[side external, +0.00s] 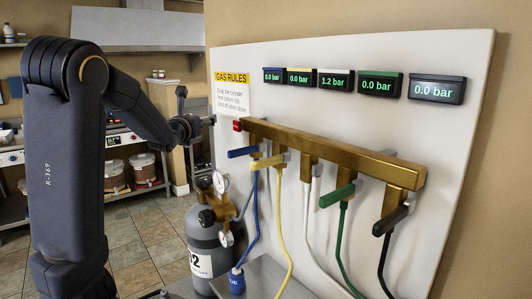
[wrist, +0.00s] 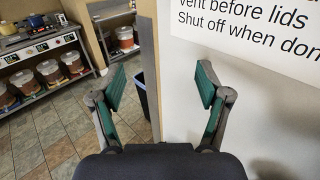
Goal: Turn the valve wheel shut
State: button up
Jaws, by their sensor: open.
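No valve wheel shows clearly in either view. A grey gas cylinder (side external: 208,250) stands below the panel's left side. A brass regulator (side external: 214,208) with round gauges (side external: 220,182) sits on its top; any wheel there is hard to make out. A brass manifold (side external: 330,152) runs along the white panel, with a red piece (side external: 238,126) at its left end. My gripper (side external: 186,124) is left of the panel, above the cylinder and apart from it. In the wrist view my gripper (wrist: 161,88) is open, with green-padded fingers and nothing between them.
Blue (side external: 242,152), yellow (side external: 268,162), green (side external: 338,195) and black (side external: 391,220) levers stick out below the manifold, with hoses hanging down. The 1.2 bar display (side external: 334,79) differs from the others at 0.0. A GAS RULES sign (side external: 232,92) is near my gripper. Shelves with buckets (wrist: 48,70) stand behind.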

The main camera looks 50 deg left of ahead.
send_over(205, 177)
jog(key=s, duration=0.1)
jog(key=f, duration=0.9)
jog(key=d+f, duration=0.1)
jog(key=f, duration=0.3)
jog(key=shift+f, duration=0.3)
notch_tip(205, 177, down, 6)
jog(key=shift+r, duration=0.1)
jog(key=shift+w+a+f, duration=0.3)
jog(key=shift+w+a, duration=0.25)
jog(key=shift+a, duration=0.1)
jog(key=shift+w+a, duration=0.45)
jog(key=shift+w, duration=0.05)
jog(key=c, duration=1)
jog(key=shift+o, duration=0.2)
